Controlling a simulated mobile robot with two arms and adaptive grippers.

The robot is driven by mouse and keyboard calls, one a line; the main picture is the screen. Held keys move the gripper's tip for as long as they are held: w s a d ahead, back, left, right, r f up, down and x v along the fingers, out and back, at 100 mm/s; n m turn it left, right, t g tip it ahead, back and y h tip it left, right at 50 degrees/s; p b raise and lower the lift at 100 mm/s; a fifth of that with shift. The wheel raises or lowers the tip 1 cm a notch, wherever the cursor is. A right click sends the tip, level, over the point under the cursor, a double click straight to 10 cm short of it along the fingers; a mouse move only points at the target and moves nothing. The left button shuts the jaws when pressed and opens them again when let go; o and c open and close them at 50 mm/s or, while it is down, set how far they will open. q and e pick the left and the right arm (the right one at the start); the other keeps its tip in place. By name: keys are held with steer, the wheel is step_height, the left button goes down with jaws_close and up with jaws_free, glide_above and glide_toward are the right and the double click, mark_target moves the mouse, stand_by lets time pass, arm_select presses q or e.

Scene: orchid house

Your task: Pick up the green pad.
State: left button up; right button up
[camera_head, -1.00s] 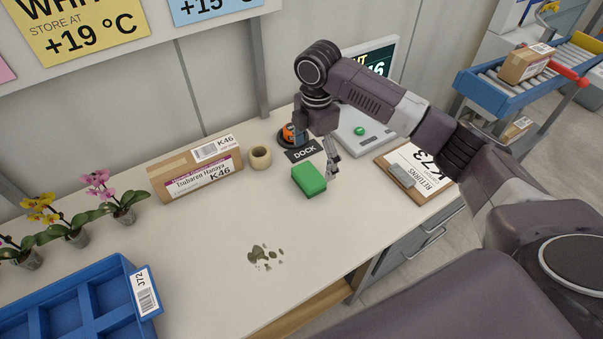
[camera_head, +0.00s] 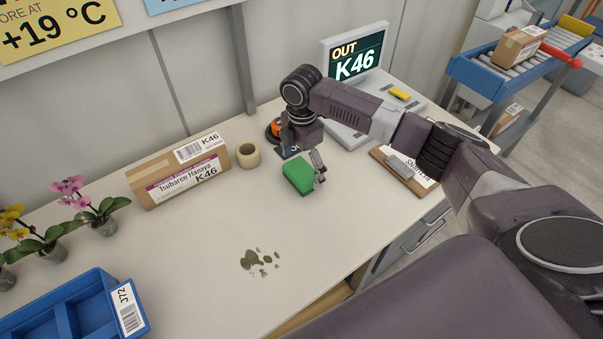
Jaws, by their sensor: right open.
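The green pad (camera_head: 297,177) lies on the white bench, right of the tape roll. My right gripper (camera_head: 316,172) is open and low over the bench at the pad. One finger shows close against the pad's right side; the other finger is hard to make out behind it. I cannot tell whether the finger touches the pad. The pad still rests on the bench. My left gripper is not in view.
A cardboard box (camera_head: 185,180) and tape roll (camera_head: 248,155) stand left of the pad. A clipboard (camera_head: 402,168) lies to the right; a scale with a K46 screen (camera_head: 355,58) is behind. Orchids (camera_head: 90,208), a blue crate (camera_head: 70,310) and spilled dirt (camera_head: 260,261) are left and in front.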

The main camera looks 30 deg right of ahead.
mark_target(302, 171)
step_height(302, 171, down, 2)
steer(key=c, duration=1.2)
steer(key=shift+c, duration=0.2)
steer(key=shift+r, duration=0.1)
step_height(302, 171, up, 20)
steer(key=b, duration=0.1)
